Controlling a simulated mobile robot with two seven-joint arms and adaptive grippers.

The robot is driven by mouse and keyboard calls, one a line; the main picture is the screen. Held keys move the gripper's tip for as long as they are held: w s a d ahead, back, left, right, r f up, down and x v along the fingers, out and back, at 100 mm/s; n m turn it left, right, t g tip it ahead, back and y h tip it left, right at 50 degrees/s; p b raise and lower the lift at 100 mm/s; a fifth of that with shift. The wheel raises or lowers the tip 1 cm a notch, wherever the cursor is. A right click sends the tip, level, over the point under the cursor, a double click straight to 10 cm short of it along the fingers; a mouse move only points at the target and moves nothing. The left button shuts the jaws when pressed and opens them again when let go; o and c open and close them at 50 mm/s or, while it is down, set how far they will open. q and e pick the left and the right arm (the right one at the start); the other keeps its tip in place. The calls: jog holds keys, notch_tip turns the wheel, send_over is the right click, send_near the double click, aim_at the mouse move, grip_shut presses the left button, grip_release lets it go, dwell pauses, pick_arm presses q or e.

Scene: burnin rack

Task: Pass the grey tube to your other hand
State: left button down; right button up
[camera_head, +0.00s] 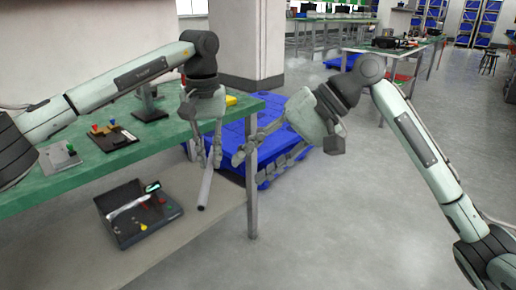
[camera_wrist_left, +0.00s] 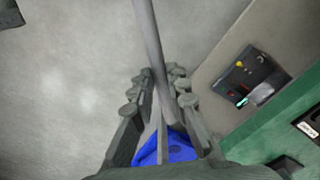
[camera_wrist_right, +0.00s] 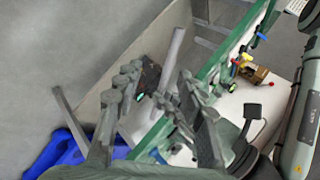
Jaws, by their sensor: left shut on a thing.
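The grey tube (camera_head: 206,185) hangs tilted from my left gripper (camera_head: 206,158), just off the corner of the green table. In the left wrist view the tube (camera_wrist_left: 149,40) runs between the fingers of my left gripper (camera_wrist_left: 158,90), which are shut on it. My right gripper (camera_head: 254,168) is open and empty to the right of the tube, its fingers turned toward it and apart from it. In the right wrist view the tube (camera_wrist_right: 172,58) lies beyond the spread fingertips of my right gripper (camera_wrist_right: 150,88).
The green table (camera_head: 75,188) fills the left, with small devices (camera_head: 112,136) on it. An open dark case (camera_head: 130,226) lies on the lower shelf. A blue pallet (camera_head: 228,158) stands on the floor behind the grippers. The floor at front right is clear.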

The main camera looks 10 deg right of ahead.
aim_at(206, 196)
jog(key=shift+g, duration=0.3)
jog(key=a+f, duration=0.1)
jog(key=a, duration=0.1)
jog(key=a+f, duration=0.2)
jog(key=a, duration=0.1)
jog(key=a+f, duration=0.2)
jog(key=a, duration=0.1)
jog(key=shift+s+a, duration=0.25)
jog(key=shift+s, duration=0.05)
jog(key=shift+c, duration=0.5)
grip_shut()
pick_arm(q)
jog(key=c, duration=1.4)
grip_release()
